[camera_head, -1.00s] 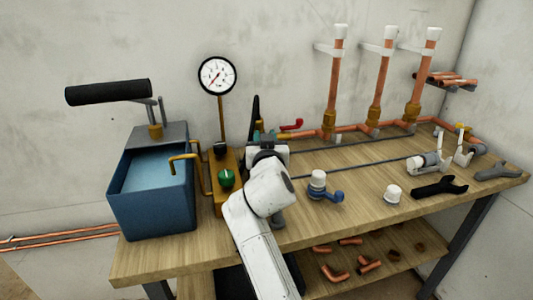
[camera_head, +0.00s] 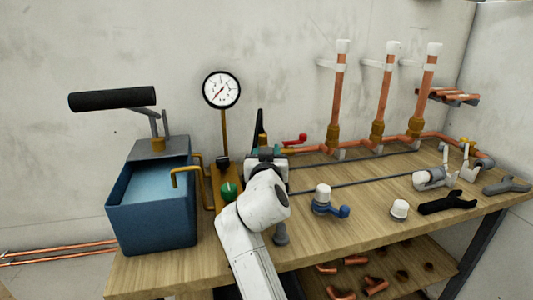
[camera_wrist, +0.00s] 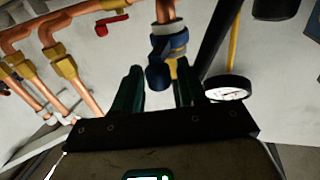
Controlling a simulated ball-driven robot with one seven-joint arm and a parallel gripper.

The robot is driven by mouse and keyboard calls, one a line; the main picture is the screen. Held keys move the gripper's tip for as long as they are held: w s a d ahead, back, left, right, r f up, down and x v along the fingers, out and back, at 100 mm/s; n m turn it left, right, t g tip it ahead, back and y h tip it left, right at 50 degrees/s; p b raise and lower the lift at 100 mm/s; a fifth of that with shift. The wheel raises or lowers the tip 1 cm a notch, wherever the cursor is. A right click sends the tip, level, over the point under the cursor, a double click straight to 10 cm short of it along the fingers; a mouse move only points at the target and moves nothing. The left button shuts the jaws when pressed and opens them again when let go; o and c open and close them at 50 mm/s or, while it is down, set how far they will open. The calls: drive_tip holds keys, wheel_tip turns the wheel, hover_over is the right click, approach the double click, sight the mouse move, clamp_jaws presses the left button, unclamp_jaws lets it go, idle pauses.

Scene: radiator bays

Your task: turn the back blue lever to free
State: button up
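The back blue lever (camera_wrist: 159,76) shows in the wrist view on a blue valve body, below a copper pipe with a white collar. It hangs between the two dark green fingers of my gripper (camera_wrist: 157,88), with gaps visible on both sides. My gripper is open around or just short of the lever; the depth is hard to judge. In the head view my wrist and gripper (camera_head: 264,156) are at the back of the bench, hiding this lever. Another blue lever (camera_head: 341,211), on a white-capped fitting, stands nearer the front of the bench.
A red lever (camera_head: 295,140) is on the pipework just right of my gripper. A pressure gauge (camera_head: 221,90), green knob (camera_head: 229,191) and blue pump tank (camera_head: 150,215) stand left. Copper risers (camera_head: 337,100) rise behind. A white cap (camera_head: 399,209) and dark wrench (camera_head: 447,203) lie right.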

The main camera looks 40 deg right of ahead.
drive_tip(key=shift+o, duration=0.4)
drive_tip(key=shift+a, duration=0.1)
drive_tip(key=v, duration=1)
drive_tip(key=shift+s+a, duration=0.2)
drive_tip(key=shift+s, duration=0.1)
drive_tip(key=shift+c, duration=0.4)
